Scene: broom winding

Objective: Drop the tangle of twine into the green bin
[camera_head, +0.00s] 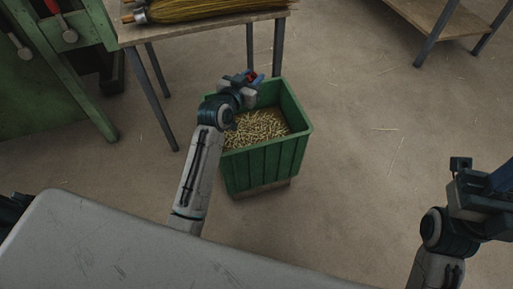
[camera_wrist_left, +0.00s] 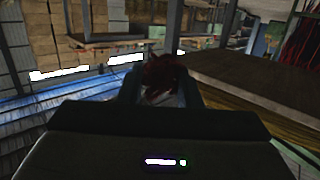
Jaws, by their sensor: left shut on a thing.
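The green bin (camera_head: 264,166) stands on the floor in the middle of the head view, holding pale straw clippings (camera_head: 255,129). My left gripper (camera_head: 251,77) shows above the bin's far left part. It is shut on the tangle of twine, a small dark red clump that shows between its fingers in the left wrist view (camera_wrist_left: 163,76). Only a bit of red shows in the head view, mostly hidden by the gripper. My right arm is at the right edge of the head view; its fingertips cannot be made out.
A wooden table (camera_head: 190,27) with a straw broom (camera_head: 205,9) stands behind the bin to the left. A green machine (camera_head: 45,85) is at the far left. Another table (camera_head: 445,15) is at the top right. The floor right of the bin is mostly clear, with scattered straws.

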